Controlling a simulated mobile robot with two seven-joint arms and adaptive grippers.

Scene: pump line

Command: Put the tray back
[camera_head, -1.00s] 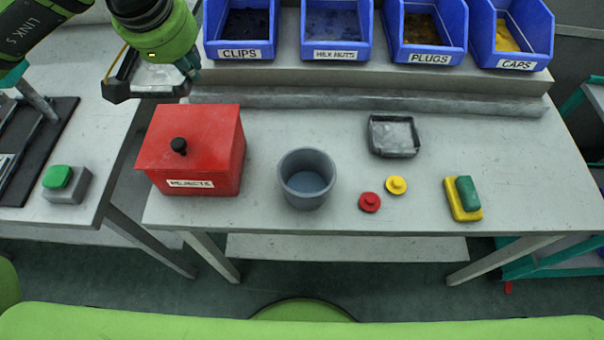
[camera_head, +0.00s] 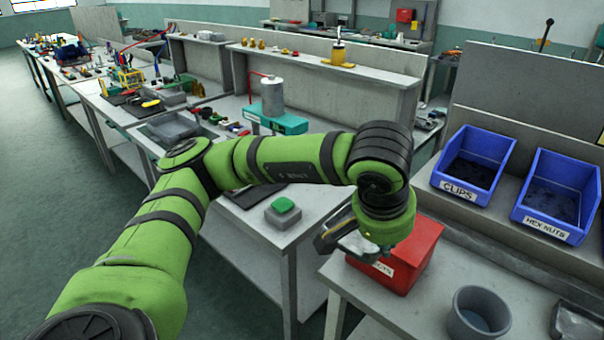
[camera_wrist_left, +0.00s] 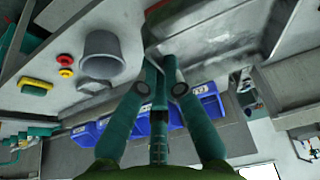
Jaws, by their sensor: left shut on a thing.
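My left gripper (camera_head: 368,240) hangs beside the red REJECTS box, over the gap between two benches. It is shut on a grey, dark-rimmed thing that looks like a tray (camera_head: 333,232), mostly hidden by my wrist. In the left wrist view the teal fingers (camera_wrist_left: 160,66) close together at their tips; the held thing is hard to make out there. Another grey tray (camera_head: 578,326) lies on the right bench, cut off by the picture's edge. My right gripper is not in view.
The red box (camera_head: 418,262) and a grey tub (camera_head: 478,316) stand on the right bench, below blue CLIPS (camera_head: 474,165) and HEX NUTS (camera_head: 557,195) bins. A green button (camera_head: 283,206) sits on the left bench. A grey bin (camera_head: 172,127) and a teal-based pump (camera_head: 274,112) stand farther back.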

